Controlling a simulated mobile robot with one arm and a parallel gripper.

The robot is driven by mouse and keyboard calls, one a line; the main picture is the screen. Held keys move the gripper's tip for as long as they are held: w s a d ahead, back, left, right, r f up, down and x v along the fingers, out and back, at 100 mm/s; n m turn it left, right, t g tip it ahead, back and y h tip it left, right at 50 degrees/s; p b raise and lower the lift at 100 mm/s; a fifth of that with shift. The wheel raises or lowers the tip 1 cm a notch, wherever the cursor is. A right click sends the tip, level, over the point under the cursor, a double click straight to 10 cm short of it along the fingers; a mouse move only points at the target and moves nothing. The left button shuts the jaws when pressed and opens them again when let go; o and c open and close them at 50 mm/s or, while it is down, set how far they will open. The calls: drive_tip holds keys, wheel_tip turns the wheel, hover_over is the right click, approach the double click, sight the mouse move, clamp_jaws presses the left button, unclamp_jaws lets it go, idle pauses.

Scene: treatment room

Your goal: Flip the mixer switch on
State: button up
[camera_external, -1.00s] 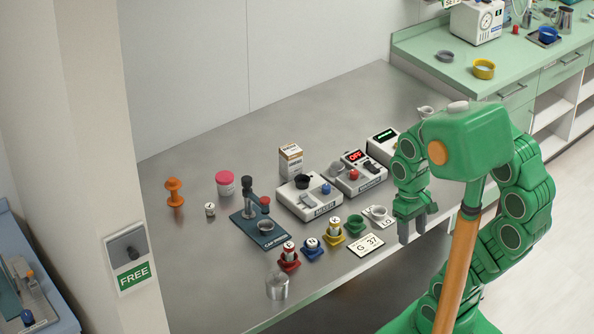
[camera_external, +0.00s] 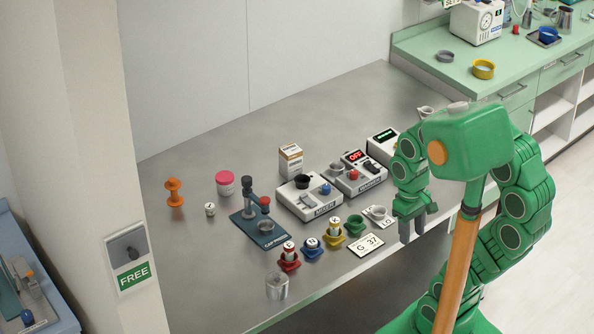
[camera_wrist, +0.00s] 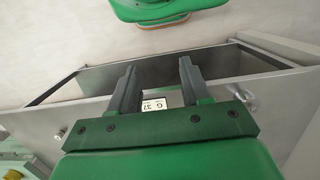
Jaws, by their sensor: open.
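The mixer (camera_external: 309,198) is a white box on the metal table, with a dark cup on top, a blue knob, a grey lever-like switch (camera_external: 308,201) and a label on its front. Which way the switch is set is too small to tell. My gripper (camera_external: 411,230) is open and empty, fingers down, to the right of the mixer near the table's front edge and apart from it. In the wrist view my gripper's two fingers (camera_wrist: 158,88) stand apart, with the G 37 card (camera_wrist: 153,104) partly visible between them. The mixer does not show in the wrist view.
Beside the mixer stand a device with a red OFF display (camera_external: 358,176) and a cap press (camera_external: 262,222). Coloured holders with vials (camera_external: 289,257), a green cup (camera_external: 355,225) and a G 37 card (camera_external: 366,244) lie in front.

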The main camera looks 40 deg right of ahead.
drive_tip(key=shift+w, duration=0.6)
drive_tip(key=c, duration=0.5)
drive_tip(key=w+t, duration=0.1)
drive_tip(key=w, duration=0.6)
drive_tip(key=w+t, duration=0.1)
drive_tip(key=w, duration=0.7)
drive_tip(key=w+d+t, duration=0.1)
drive_tip(key=w, duration=0.6)
drive_tip(key=shift+w+f, duration=0.3)
drive_tip(key=shift+f, duration=0.1)
clamp_jaws()
drive_tip(key=w+d+f+t, duration=0.1)
drive_tip(key=w+f, duration=0.1)
drive_tip(key=w, duration=0.7)
drive_tip(key=w+d+f+t, duration=0.1)
drive_tip(key=w+f, duration=0.1)
drive_tip(key=w, duration=0.8)
drive_tip(key=shift+w+d+f+t, duration=0.2)
drive_tip(key=shift+w+d+t, duration=0.1)
drive_tip(key=shift+t, duration=0.1)
